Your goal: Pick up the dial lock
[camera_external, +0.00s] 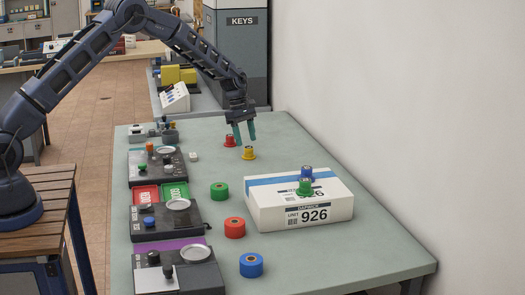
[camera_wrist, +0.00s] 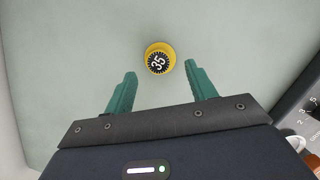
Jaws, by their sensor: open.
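A yellow dial lock (camera_external: 248,153) with a black dial face stands upright on the green-grey table near its far end. My gripper (camera_external: 244,137) is open and empty, pointing down above the table. Its two teal fingers also show in the wrist view (camera_wrist: 160,72). A similar red piece (camera_external: 230,141) stands just left of the yellow one in the external view.
A white box (camera_external: 325,213) marked 926 carries a blue piece (camera_external: 307,173) and a green piece (camera_external: 305,187). Green, red and blue rolls (camera_external: 219,191) stand along the table's middle. Dark devices (camera_external: 155,166) line its left edge. A wall bounds the right.

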